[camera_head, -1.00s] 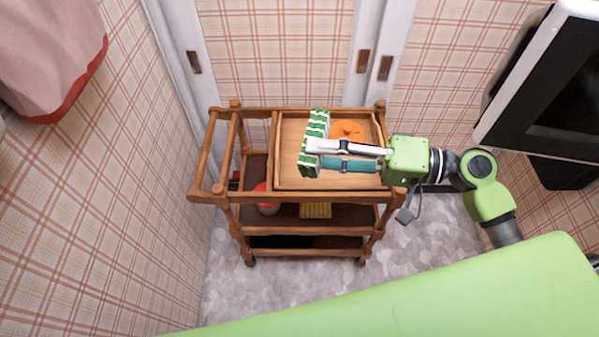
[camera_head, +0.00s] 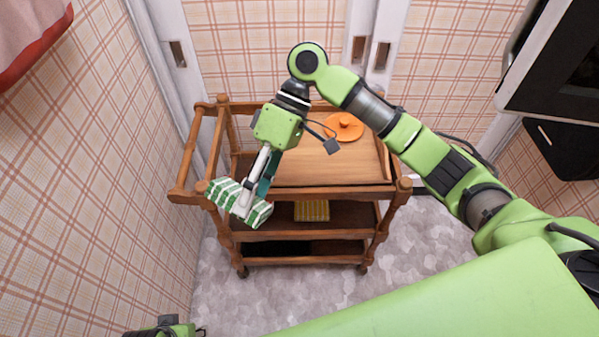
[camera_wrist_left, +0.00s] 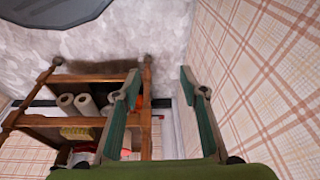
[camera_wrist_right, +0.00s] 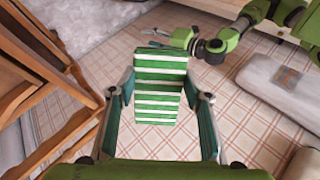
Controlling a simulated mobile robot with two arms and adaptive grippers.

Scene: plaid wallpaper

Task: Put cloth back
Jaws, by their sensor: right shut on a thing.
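A green and white striped cloth (camera_head: 222,192) hangs folded in my right gripper (camera_head: 247,203), at the front left corner of the wooden cart (camera_head: 330,193). The right fingers are closed on the cloth, which spreads out beyond them. The cloth also fills the middle of the right wrist view (camera_wrist_right: 160,85), between the two fingers. The left gripper's body shows only partly at the bottom left of the head view. In the left wrist view, the left gripper (camera_wrist_left: 159,82) has its fingers apart with nothing between them, and the cart (camera_wrist_left: 100,78) stands to the left.
A wooden tray (camera_head: 310,173) on the cart's top holds an orange round lid (camera_head: 343,126). A yellow patterned item (camera_head: 311,210) sits on the middle shelf. White rolls (camera_wrist_left: 86,105) show on a shelf in the left wrist view. Plaid walls stand close by; grey floor lies in front.

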